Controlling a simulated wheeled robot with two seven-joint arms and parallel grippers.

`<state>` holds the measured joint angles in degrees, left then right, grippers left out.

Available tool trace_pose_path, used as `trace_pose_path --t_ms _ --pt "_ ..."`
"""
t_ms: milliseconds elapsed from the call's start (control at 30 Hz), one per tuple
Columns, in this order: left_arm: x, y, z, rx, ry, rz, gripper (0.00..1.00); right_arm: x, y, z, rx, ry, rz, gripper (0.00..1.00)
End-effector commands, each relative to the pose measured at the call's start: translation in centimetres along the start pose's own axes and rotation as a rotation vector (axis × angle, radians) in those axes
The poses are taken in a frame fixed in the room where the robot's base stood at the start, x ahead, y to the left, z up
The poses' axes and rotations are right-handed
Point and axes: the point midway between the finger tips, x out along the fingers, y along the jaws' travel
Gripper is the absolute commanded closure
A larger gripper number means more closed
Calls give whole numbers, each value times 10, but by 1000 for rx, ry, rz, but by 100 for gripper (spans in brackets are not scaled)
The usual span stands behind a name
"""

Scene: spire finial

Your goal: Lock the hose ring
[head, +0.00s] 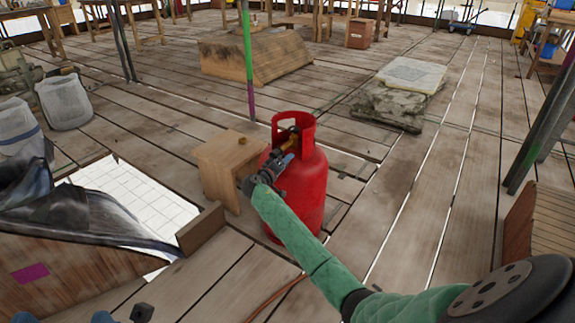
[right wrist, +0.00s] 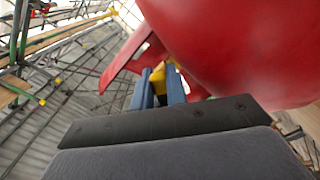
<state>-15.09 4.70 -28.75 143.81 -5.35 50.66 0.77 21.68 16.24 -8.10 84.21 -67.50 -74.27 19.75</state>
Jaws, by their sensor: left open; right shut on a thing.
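The red gas cylinder (head: 308,190) stands upright on the plank floor, with an open collar around its valve. My right arm, in a green sleeve, reaches to that collar. My right gripper (head: 284,160) is at the collar opening, shut on a yellow part that appears to be the hose ring (right wrist: 158,76). In the right wrist view, the blue fingers (right wrist: 160,90) are on either side of it, under the red cylinder body. A brass-coloured valve part (head: 293,138) shows inside the collar. Fingers and collar hide most of the ring. Blue tips of my left gripper (head: 62,318) show at the bottom left edge, apart and away from the cylinder.
A small wooden stool (head: 230,160) stands close to the left of the cylinder. A floor opening with a dark sheet (head: 95,220) lies further left. A thin green and purple pole (head: 248,60) rises behind. An orange hose (head: 278,298) lies on the floor in front.

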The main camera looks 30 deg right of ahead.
Motion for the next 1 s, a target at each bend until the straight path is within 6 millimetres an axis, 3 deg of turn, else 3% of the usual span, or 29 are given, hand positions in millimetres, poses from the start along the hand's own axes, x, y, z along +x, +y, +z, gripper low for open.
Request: trace_pose_path --t_ms 133,700,733,833,1000 --pt "-10 2 2 3 -16 3 36 -1 -5 2 47 -2 -2 100" --pt "-10 2 2 6 -9 11 36 -1 -5 1 78 -1 -2 100" --pt "-10 2 2 6 -8 11 36 -1 -5 1 78 -1 -2 84" --pt "-10 2 2 6 -8 11 36 -1 -5 1 78 -1 -2 64" --pt "-10 2 2 6 -7 11 36 -1 -5 0 78 0 -2 64"
